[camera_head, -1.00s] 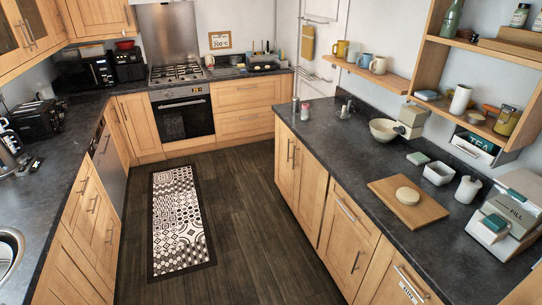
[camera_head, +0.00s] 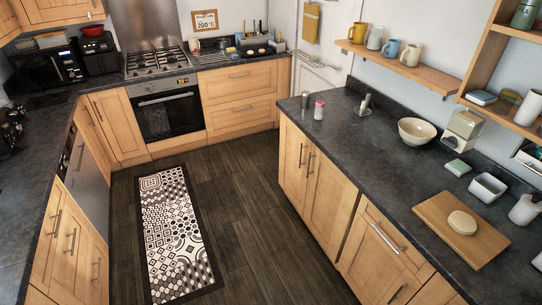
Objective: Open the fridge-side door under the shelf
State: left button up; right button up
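The right counter's cabinets run along the right of the floor, all closed. A pair of narrow wooden doors (camera_head: 311,186) with two upright bar handles stands at its far end. Nearer me is a cabinet front (camera_head: 377,254) with a long slanting bar handle (camera_head: 388,238). The wall shelf (camera_head: 410,66) with several mugs hangs above this counter. No fridge can be made out, so I cannot tell which door is the fridge-side one. Neither of my grippers is in view.
The dark wooden floor (camera_head: 245,235) between the counters is clear, with a patterned rug (camera_head: 174,230) on its left. The oven (camera_head: 168,112) and drawers (camera_head: 240,95) close the far end. A cutting board (camera_head: 450,225) and bowl (camera_head: 416,131) sit on the right counter.

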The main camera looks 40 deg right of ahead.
aim_at(331, 200)
jog(key=z, duration=0.15)
jog(key=i, duration=1.15)
jog(key=z, duration=1.15)
jog(key=i, duration=0.7)
jog(key=z, duration=0.5)
